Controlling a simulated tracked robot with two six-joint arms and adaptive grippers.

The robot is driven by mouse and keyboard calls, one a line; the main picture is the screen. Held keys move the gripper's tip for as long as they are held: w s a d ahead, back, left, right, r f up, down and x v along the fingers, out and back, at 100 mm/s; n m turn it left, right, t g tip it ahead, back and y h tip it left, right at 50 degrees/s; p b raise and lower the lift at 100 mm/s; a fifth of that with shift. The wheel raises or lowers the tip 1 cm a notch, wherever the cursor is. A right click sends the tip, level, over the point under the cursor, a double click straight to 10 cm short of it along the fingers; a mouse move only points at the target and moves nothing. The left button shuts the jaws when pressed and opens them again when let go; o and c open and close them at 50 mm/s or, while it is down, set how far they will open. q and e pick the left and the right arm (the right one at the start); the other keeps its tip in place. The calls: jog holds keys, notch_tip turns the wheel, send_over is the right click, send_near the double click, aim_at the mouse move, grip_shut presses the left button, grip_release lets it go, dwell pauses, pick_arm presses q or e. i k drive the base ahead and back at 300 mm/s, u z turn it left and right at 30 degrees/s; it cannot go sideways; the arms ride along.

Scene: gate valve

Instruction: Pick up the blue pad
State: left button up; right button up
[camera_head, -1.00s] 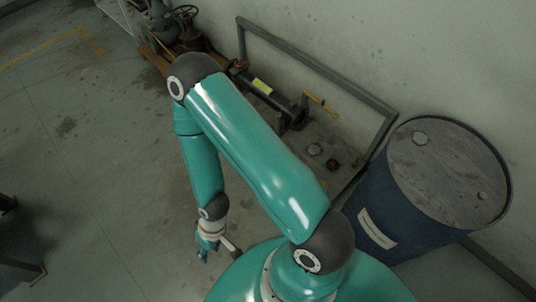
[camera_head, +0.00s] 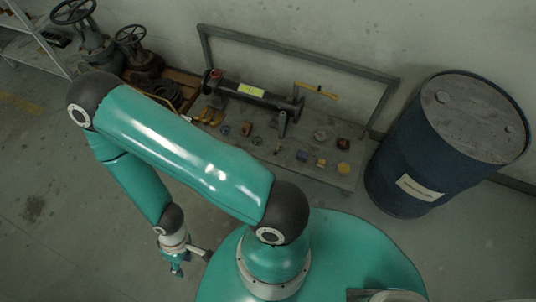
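Several small objects lie on a low grey bench (camera_head: 295,170) against the wall.
A dark pipe with a yellow-green label (camera_head: 250,90) lies along the back of the bench. A blue drum (camera_head: 405,180) stands at the right. Valves with handwheels (camera_head: 130,36) stand at upper left. The floor at lower left is clear.

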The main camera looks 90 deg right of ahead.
aim_at(302, 155)
jog(key=u, duration=0.5)
jog(key=i, duration=0.4)
jog(key=z, duration=2.5)
jog(key=i, duration=0.25)
jog(key=z, duration=2.05)
jog(key=k, duration=0.5)
jog(key=z, duration=0.35)
jog(key=i, duration=1.55)
jog(key=u, duration=0.35)
